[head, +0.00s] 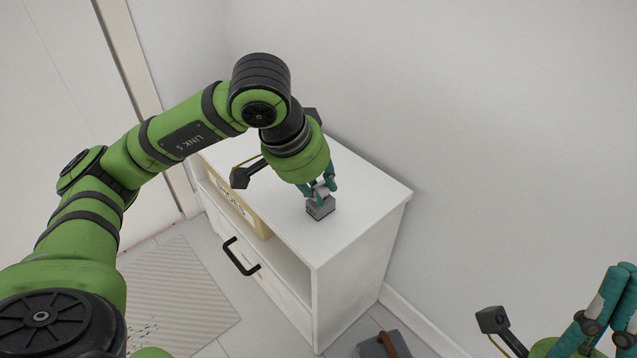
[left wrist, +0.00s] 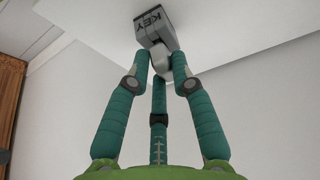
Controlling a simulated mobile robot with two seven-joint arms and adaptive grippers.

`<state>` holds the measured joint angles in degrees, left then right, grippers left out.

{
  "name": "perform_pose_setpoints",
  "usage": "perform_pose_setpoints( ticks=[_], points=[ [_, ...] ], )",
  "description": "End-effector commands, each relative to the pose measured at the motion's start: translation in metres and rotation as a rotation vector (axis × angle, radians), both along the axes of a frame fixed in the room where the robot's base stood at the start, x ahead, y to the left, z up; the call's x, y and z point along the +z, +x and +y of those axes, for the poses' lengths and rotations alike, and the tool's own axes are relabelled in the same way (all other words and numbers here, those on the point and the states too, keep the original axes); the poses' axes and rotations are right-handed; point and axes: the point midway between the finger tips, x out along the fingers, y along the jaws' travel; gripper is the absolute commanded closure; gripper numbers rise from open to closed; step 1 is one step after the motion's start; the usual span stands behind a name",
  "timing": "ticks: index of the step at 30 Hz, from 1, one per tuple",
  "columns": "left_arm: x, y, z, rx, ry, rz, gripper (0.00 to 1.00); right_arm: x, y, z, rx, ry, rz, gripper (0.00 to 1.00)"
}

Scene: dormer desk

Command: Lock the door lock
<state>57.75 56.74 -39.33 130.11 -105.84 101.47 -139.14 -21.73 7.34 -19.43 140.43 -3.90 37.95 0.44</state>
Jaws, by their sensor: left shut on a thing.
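A small grey box (head: 321,210) sits on top of a white cabinet. In the left wrist view the grey box (left wrist: 151,27) shows the word KEY on its face and has a lighter grey rounded piece (left wrist: 160,69) on it. My left gripper (head: 319,190) reaches down from above. Its teal fingers are shut on that rounded piece, which also shows between the fingertips (left wrist: 160,62). No lock is clearly seen on the pale door (head: 60,90) at the far left. My right gripper (head: 612,300) is at the lower right, away from the cabinet; its opening is unclear.
The white cabinet (head: 375,205) stands against the wall, with a black handle (head: 240,257) and a shelf holding a labelled tan box (head: 236,207). A striped mat (head: 185,295) lies on the floor to the left. A grey item with a brown handle (head: 388,345) stands at the bottom.

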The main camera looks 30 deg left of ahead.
Motion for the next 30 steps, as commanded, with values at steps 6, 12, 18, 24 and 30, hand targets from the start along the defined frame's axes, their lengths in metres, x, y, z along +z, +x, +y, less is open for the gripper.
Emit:
perform_pose_setpoints(
  ticks=[6,12,18,24,30],
  points=[
    [-0.001,0.000,0.000,0.000,0.000,0.000,0.49,-0.001,0.000,0.000,0.000,0.000,0.000,1.00],
    [-0.001,0.000,0.000,0.000,0.000,0.000,0.49,-0.001,0.000,0.000,0.000,0.000,0.000,1.00],
    [0.010,-0.004,0.002,0.000,0.000,-0.003,0.49,-0.001,0.000,0.000,0.000,0.000,0.000,1.00],
    [0.047,-0.018,0.007,0.000,0.000,-0.007,0.49,-0.001,0.000,0.000,0.000,0.000,0.000,1.00],
    [0.085,-0.033,0.012,0.000,-0.001,-0.006,0.49,-0.001,0.000,0.000,0.000,0.000,0.000,1.00]
  ],
)
